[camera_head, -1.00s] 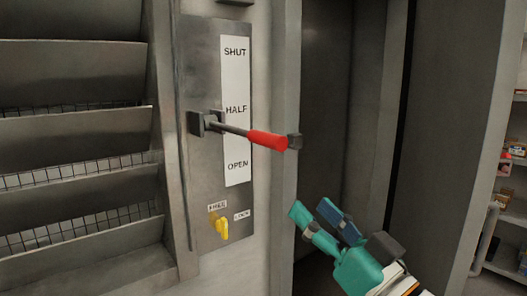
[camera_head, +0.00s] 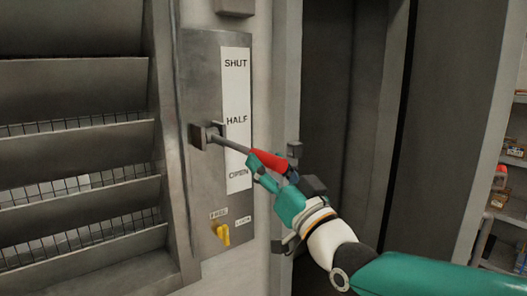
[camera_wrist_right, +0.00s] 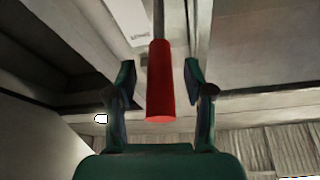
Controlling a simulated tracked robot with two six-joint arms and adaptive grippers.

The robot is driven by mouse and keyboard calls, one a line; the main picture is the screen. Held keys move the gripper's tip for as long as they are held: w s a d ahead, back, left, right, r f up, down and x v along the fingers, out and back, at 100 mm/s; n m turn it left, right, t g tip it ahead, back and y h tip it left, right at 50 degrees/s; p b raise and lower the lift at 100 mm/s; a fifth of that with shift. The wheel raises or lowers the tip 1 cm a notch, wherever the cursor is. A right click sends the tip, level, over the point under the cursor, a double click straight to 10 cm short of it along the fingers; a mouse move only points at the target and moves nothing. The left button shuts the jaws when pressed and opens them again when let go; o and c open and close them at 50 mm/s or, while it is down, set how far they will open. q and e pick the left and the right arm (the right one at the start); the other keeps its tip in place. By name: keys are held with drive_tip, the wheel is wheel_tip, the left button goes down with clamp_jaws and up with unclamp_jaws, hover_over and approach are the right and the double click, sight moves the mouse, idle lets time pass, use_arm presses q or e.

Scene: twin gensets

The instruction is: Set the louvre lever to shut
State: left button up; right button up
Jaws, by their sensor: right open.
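The louvre lever has a grey shaft and a red grip (camera_head: 268,160). It sticks out from a dark pivot block (camera_head: 203,136) on a metal plate. The label strip (camera_head: 236,95) reads SHUT at top, HALF in the middle and OPEN low down. The lever slopes down to the right, passing in front of the strip between HALF and OPEN. My right gripper (camera_head: 270,168) is open at the red grip. In the wrist view the red grip (camera_wrist_right: 160,90) lies between the two fingers, with a gap on each side. My left gripper is out of view.
A yellow catch (camera_head: 222,233) sits below the lever, beside small labels that seem to read FREE and LOCK. Large louvre slats (camera_head: 75,145) are at left. A grey post edge is right of the plate, and stocked shelves (camera_head: 511,165) stand at far right.

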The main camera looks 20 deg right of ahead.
drive_tip(key=shift+x, duration=0.85)
clamp_jaws()
